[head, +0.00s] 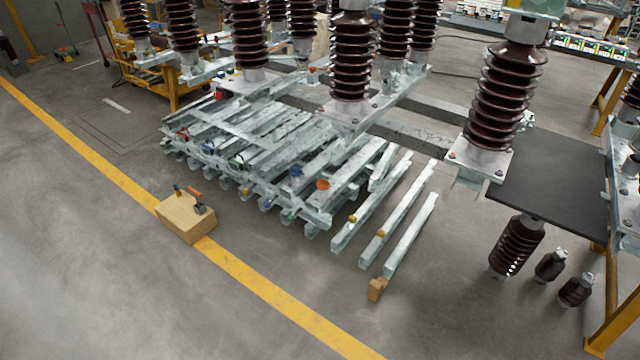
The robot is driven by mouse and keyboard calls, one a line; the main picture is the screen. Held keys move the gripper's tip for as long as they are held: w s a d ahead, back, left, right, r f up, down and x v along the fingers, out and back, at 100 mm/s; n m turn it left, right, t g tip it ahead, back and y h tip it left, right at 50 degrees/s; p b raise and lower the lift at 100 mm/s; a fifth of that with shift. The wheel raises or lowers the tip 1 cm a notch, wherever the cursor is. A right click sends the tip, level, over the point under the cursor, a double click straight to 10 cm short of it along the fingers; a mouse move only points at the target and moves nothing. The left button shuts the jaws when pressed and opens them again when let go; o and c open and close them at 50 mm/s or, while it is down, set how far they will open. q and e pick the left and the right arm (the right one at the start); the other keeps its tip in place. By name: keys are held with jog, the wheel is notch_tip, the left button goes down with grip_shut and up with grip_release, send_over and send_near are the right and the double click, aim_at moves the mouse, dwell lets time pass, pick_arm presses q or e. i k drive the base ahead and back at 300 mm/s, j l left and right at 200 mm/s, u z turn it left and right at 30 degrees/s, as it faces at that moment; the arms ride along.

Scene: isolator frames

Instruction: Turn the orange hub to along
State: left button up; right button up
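A small round orange piece (322,184), which looks like the orange hub, sits on the steel beams near the front right of the stack. It is too small in the head view to tell which way it is turned. Similar coloured pieces sit on the beams around it: a blue one (296,171) just to its left, a green one (236,161) further left and a red one (183,133) at the far left. Neither of my grippers shows in the head view.
The beam stack (290,130) lies on the floor, with loose beams (405,210) to its right. A wooden box (180,216) with tools stands on the yellow line (265,288). Brown insulators (500,95) stand behind. The near floor is clear.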

aim_at(322, 185)
jog(key=i+z, duration=0.1)
jog(key=i, duration=0.3)
jog(key=i+j+z, duration=0.1)
jog(key=i, duration=0.3)
jog(key=i+j+z, duration=0.15)
jog(key=i, duration=0.25)
